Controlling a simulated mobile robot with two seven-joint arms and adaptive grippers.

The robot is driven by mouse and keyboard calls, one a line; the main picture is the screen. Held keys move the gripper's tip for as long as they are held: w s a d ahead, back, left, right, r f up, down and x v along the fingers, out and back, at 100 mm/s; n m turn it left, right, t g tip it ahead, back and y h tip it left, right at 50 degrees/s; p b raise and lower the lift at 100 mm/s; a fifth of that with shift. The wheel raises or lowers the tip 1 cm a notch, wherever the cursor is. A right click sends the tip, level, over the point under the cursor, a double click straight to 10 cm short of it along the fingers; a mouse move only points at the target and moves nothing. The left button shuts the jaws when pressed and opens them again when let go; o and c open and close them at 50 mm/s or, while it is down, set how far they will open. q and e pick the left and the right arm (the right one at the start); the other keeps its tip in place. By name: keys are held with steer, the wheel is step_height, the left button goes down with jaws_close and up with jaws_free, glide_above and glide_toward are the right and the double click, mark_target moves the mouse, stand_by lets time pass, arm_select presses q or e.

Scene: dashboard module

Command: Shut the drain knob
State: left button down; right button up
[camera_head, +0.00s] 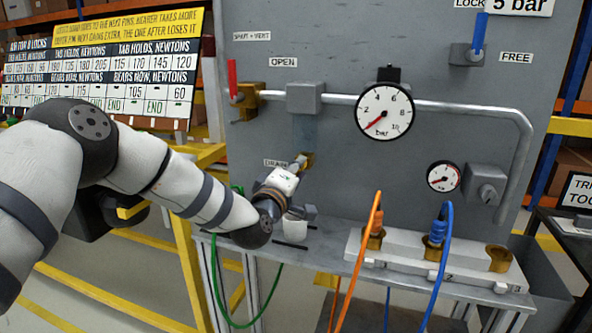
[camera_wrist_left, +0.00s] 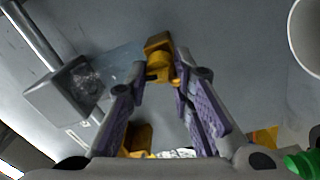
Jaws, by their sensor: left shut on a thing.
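The drain knob is a small brass fitting (camera_head: 307,159) on the grey panel, beside the DRAIN label (camera_head: 276,163). In the left wrist view the brass drain fitting (camera_wrist_left: 158,60) shows at the tips of my left gripper (camera_wrist_left: 162,86). My left gripper (camera_head: 298,168) is shut on it, with one finger to each side. In the head view my gripper and wrist hide much of the knob, so its exact turn cannot be told. My right gripper is not in view.
Above are a pipe (camera_head: 440,106), a red lever (camera_head: 232,78), a blue lever (camera_head: 479,34) and a large gauge (camera_head: 384,111). A white cup (camera_head: 295,230) stands on the shelf under my wrist. Orange (camera_head: 350,280) and blue (camera_head: 443,270) hoses hang at the right.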

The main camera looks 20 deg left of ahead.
arm_select(q)
steer(key=shift+f+n, duration=0.1)
steer(key=shift+n, duration=0.6)
steer(key=c, duration=1.4)
jaws_free()
steer(key=s, duration=1.2)
steer(key=shift+a+f, duration=0.15)
steer(key=shift+f, duration=0.05)
